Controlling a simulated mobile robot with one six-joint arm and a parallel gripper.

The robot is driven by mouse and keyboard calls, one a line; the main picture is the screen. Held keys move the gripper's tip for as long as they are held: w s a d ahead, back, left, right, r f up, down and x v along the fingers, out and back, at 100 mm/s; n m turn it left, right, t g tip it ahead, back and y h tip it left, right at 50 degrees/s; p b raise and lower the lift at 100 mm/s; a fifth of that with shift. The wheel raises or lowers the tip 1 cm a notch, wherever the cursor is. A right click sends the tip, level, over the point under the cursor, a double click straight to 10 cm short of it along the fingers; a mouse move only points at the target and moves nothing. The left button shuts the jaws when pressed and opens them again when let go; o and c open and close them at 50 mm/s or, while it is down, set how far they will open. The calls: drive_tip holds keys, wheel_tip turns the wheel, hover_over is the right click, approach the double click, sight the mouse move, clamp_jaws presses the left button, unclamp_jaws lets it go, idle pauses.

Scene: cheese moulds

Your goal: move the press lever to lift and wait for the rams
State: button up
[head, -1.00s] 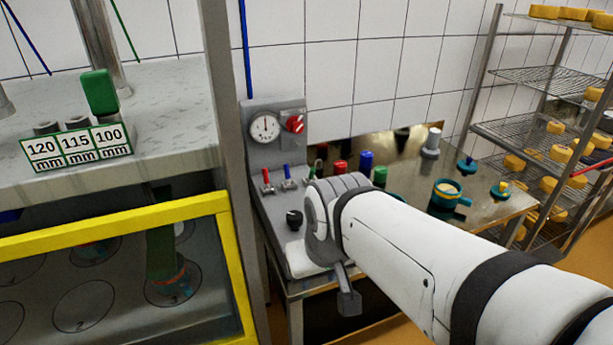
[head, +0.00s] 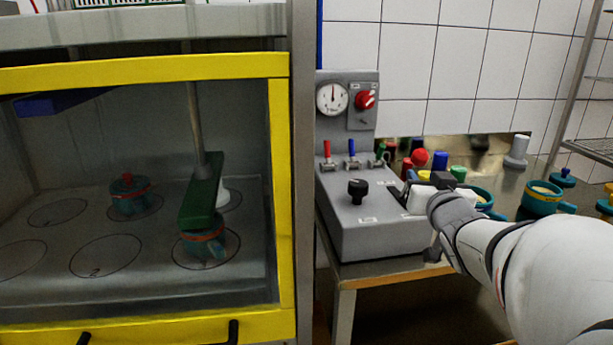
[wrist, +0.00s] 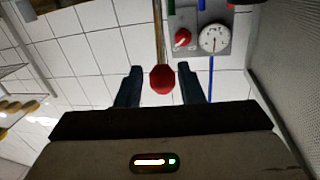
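A red ball knob (wrist: 162,80), apparently the press lever's, lies between my gripper's two dark fingers (wrist: 160,88) in the wrist view. A narrow gap shows on each side, so the fingers look open around it. In the head view, a red ball (head: 419,157) shows just above my gripper (head: 408,192), beside the grey control box (head: 385,235); the lever's rod is hidden. In the press, a ram rod (head: 197,125) reaches down to a green bar (head: 202,195) over a teal mould (head: 204,245). Another teal mould (head: 130,198) stands behind it, left.
The press's yellow-framed guard (head: 150,70) is in front of the moulds. The box carries a gauge (head: 332,98), a red rotary switch (head: 366,99), small coloured valves and a black knob (head: 358,188). Coloured pieces and teal moulds (head: 541,198) crowd the bench behind my arm.

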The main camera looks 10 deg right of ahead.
sight(417, 168)
drive_tip(key=shift+w+d+f, duration=0.1)
drive_tip(key=shift+w, duration=0.3)
drive_tip(key=w, duration=0.4)
drive_tip(key=w+d+b, duration=0.1)
drive_tip(key=w, duration=0.2)
clamp_jaws()
